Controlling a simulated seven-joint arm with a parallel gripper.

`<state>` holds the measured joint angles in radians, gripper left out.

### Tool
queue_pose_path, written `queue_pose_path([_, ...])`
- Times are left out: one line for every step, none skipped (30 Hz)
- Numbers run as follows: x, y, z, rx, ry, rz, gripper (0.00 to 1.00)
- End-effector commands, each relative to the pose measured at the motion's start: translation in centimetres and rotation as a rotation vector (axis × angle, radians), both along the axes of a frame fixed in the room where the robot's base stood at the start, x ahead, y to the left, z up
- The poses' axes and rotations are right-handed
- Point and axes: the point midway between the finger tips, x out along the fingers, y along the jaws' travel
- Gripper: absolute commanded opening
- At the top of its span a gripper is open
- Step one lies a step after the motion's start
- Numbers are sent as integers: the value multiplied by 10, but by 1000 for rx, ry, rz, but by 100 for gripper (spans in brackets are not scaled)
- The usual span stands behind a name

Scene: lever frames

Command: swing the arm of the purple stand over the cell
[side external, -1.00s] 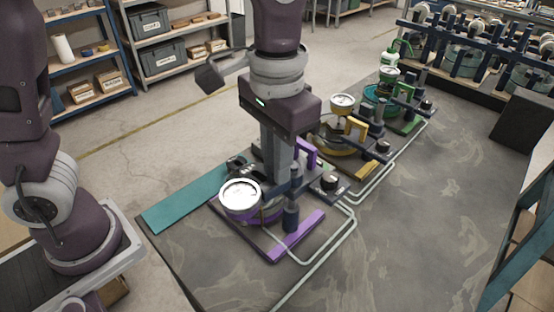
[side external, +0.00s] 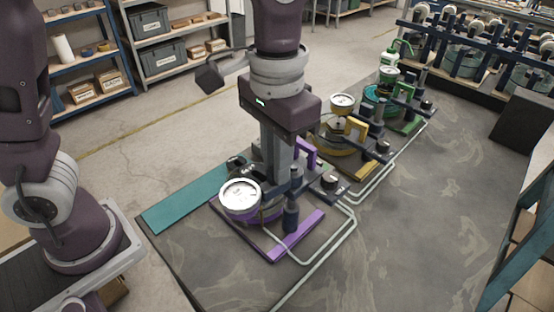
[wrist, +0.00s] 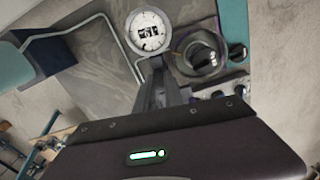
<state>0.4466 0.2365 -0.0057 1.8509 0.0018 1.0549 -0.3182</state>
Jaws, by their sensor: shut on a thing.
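The purple stand (side external: 296,237) is nearest on the bench, with a white round gauge (side external: 240,194) at its front left and a dark upright post (side external: 291,214). Its dark swing arm (side external: 311,180) lies low across the stand, partly hidden. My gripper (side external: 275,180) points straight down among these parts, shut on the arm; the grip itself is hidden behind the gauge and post. The cell (side external: 264,212) is a round body with a purple band, partly behind the gauge. The gauge also shows beyond my fingers in the wrist view (wrist: 148,32).
A purple upright bracket (side external: 306,151) is close to the right of my fingers. A yellow stand (side external: 352,140) and a green stand (side external: 398,105) are behind to the right. Pale pipes (side external: 335,240) run along the right side. The bench's right front (side external: 410,230) is clear.

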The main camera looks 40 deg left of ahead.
Motion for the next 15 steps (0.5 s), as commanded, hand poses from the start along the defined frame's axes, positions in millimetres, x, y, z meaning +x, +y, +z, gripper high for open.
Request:
queue_pose_path([0,-1,1,-2,-2,0,0])
queue_pose_path([0,-1,1,-2,-2,0,0])
queue_pose_path([0,-1,1,-2,-2,0,0])
queue_pose_path([0,-1,1,-2,-2,0,0])
queue_pose_path([0,-1,1,-2,-2,0,0])
queue_pose_path([0,-1,1,-2,-2,0,0])
queue_pose_path([0,-1,1,-2,-3,0,0])
queue_pose_path([0,-1,1,-3,-3,0,0])
queue_pose_path([0,-1,1,-3,-3,-1,0])
queue_pose_path([0,-1,1,-3,-3,-3,0])
queue_pose_path([0,-1,1,-3,-3,-6,0])
queue_pose_path([0,0,1,-3,-3,-12,0])
queue_pose_path([0,0,1,-3,-3,-18,0])
queue_pose_path([1,0,1,-3,-3,-25,0])
queue_pose_path([1,1,1,-3,-3,-38,0])
